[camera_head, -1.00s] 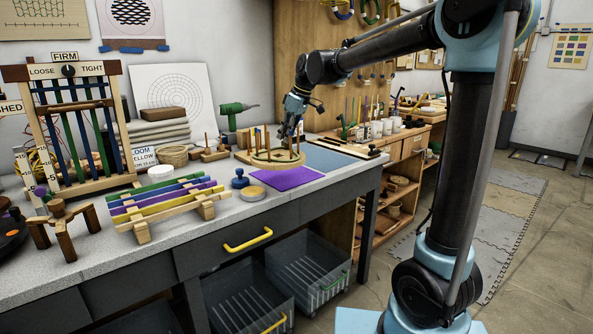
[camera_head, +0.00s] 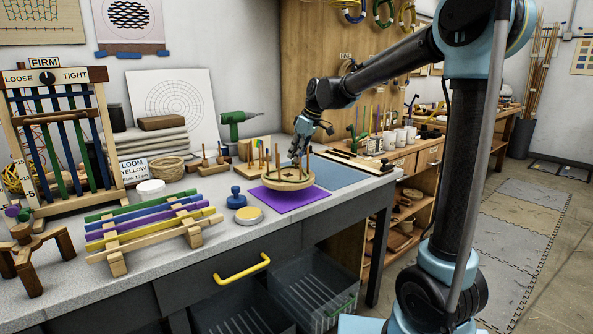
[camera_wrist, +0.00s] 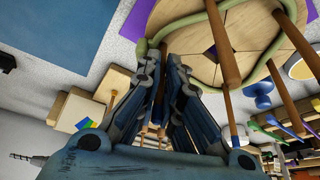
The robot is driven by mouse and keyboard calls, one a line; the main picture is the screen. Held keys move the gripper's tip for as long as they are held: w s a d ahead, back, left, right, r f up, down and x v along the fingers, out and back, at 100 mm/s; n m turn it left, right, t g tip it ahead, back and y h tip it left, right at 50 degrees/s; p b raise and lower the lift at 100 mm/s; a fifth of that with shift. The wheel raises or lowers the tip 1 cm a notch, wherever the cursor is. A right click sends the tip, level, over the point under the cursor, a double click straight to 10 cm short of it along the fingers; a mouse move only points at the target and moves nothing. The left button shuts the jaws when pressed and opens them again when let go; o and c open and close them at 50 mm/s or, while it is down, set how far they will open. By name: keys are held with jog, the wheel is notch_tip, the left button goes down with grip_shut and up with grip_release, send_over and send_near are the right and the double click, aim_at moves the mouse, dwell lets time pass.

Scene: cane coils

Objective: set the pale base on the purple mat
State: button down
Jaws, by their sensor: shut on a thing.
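The pale base (camera_head: 272,184), a round wooden disc with several upright brown pegs, is over the purple mat (camera_head: 300,198) in the head view. It looks level; I cannot tell whether it touches the mat or hangs just above it. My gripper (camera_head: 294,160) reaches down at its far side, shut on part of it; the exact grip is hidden. In the wrist view, the base (camera_wrist: 245,30) fills the upper right, with a pale green strand along its rim. Purple mat (camera_wrist: 137,20) shows beside it. My gripper's fingers (camera_wrist: 168,68) are close together at its edge.
A blue mat (camera_head: 335,169) lies to the right. A blue knobbed object (camera_head: 236,199) and a yellow-topped round tin (camera_head: 248,215) stand close on the left. A rack of coloured strips (camera_head: 150,225) is further left. Wooden blocks (camera_head: 247,150) stand behind.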

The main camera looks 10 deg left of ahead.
aim_at(296, 164)
jog(key=shift+f, duration=2.3)
jog(key=c, duration=1.8)
grip_release()
jog(key=shift+s, duration=0.1)
jog(key=v, duration=1.2)
jog(key=shift+s+d, duration=0.1)
jog(key=s+d+f+m+h, duration=0.1)
jog(key=s+d+f+m, duration=0.15)
jog(key=d, duration=0.35)
jog(key=s+d+f+m, duration=0.1)
jog(key=s+d, duration=0.2)
jog(key=d, duration=0.3)
jog(key=s+d+f+m+h, duration=0.1)
jog(key=s+d+f+m, duration=0.2)
jog(key=s+d+f, duration=0.4)
jog(key=s+d+f+m+h, duration=0.1)
jog(key=s+d+f+m, duration=0.3)
jog(key=s+d+f, duration=0.3)
jog(key=s+d+f+m+t+h, duration=0.1)
jog(key=s+d+f+m, duration=0.2)
jog(key=s+d+f, duration=0.4)
jog(key=shift+s+d+m, duration=0.35)
jog(key=shift+s+d, duration=0.7)
jog(key=shift+s, duration=0.15)
